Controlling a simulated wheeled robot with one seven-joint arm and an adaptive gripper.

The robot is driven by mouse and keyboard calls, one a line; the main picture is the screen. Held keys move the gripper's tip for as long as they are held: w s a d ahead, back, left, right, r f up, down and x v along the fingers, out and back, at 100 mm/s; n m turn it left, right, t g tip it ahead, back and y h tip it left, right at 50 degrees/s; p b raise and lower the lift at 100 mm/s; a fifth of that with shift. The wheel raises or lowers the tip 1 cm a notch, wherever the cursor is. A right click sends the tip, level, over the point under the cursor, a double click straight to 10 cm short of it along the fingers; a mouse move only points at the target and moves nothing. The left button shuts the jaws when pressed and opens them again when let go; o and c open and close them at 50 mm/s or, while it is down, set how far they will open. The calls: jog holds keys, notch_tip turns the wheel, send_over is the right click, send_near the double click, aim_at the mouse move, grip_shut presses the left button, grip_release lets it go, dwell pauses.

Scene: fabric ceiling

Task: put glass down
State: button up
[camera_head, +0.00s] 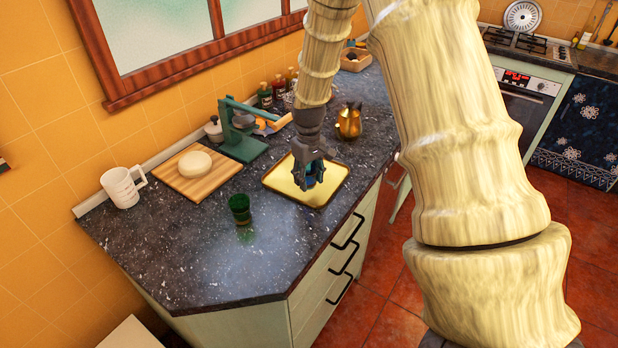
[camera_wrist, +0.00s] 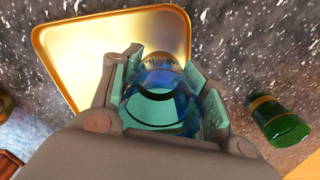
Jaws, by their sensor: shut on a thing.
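My gripper (camera_head: 315,173) is shut on a blue glass (camera_wrist: 163,95). In the head view only a small blue part of the glass (camera_head: 311,180) shows between the fingers. In the wrist view the teal finger pads press on both sides of it. The gripper and glass are over a gold tray (camera_head: 331,194) on the dark counter. I cannot tell whether the glass touches the tray. The tray also shows in the wrist view (camera_wrist: 75,45), partly hidden by the gripper. A green glass (camera_head: 240,209) stands upright on the counter left of the tray, and shows in the wrist view (camera_wrist: 277,121).
A wooden board (camera_head: 172,183) with a pale round item, a white measuring cup (camera_head: 122,188) and a green press (camera_head: 243,140) stand along the wall. A gold pot (camera_head: 348,121) stands behind the tray. The front left counter (camera_head: 185,260) is clear.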

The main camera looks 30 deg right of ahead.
aim_at(308, 183)
jog(key=shift+w+d, duration=0.3)
jog(key=shift+w+f, duration=0.25)
jog(key=shift+w, duration=0.3)
jog(key=shift+s+d+f+p, duration=0.1)
jog(key=shift+s+f+p, duration=0.2)
jog(key=shift+f+p, duration=0.5)
jog(key=shift+w+f, duration=0.25)
jog(key=shift+f, duration=0.65)
jog(key=shift+s, duration=0.1)
jog(key=o, duration=1.1)
jog(key=shift+f, duration=0.15)
jog(key=shift+c, duration=0.2)
